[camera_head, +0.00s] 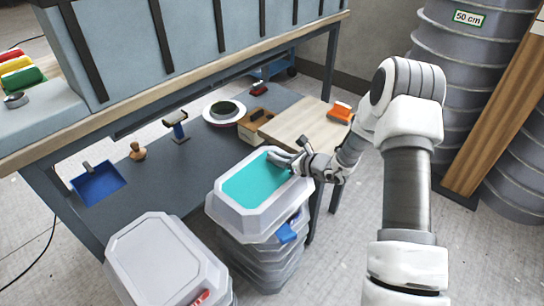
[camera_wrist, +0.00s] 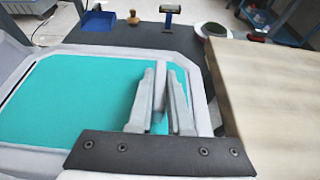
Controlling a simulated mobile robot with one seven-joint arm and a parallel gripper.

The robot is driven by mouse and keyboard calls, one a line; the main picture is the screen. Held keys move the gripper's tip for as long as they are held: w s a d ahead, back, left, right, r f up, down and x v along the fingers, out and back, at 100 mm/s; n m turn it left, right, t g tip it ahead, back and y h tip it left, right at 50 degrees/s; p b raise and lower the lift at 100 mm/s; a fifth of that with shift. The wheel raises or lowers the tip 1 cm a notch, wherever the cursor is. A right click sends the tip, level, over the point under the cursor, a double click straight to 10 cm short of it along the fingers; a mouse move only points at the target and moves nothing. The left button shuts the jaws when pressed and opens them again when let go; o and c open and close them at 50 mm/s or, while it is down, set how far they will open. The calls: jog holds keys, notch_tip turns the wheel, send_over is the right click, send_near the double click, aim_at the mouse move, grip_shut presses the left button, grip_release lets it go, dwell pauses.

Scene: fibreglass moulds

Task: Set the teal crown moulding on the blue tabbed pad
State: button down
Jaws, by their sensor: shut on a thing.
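A teal panel (camera_head: 258,178) fills the top of a pale grey tray-like moulding (camera_head: 250,220) with cut corners, at the centre of the head view. The teal face (camera_wrist: 80,95) also fills much of the wrist view. My gripper (camera_head: 302,160) is at its right end. In the wrist view my gripper (camera_wrist: 160,90) is shut on the moulding near its right rim; the exact contact is hard to see. I cannot tell whether the moulding rests on the stack below. A blue square piece (camera_head: 97,185) with a small grey tab, seemingly the tabbed pad, lies at the workbench's left.
A wooden board (camera_head: 295,130) lies right of the moulding. Another grey mould (camera_head: 165,265) stands front left. Bare bench lies around the blue piece.

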aim_at(266, 152)
jog(key=w, duration=0.1)
jog(key=w+a+b, duration=0.1)
jog(key=w, duration=0.1)
jog(key=shift+w+a+f, duration=0.15)
jog(key=shift+w+f, duration=0.1)
jog(key=shift+w, duration=0.05)
jog(key=shift+s+f+b, duration=0.1)
jog(key=shift+f+b, duration=0.1)
jog(key=shift+b, duration=0.15)
jog(key=shift+f, duration=0.25)
jog(key=c, duration=0.8)
grip_release()
jog(key=shift+c, duration=0.2)
jog(key=shift+r, duration=0.1)
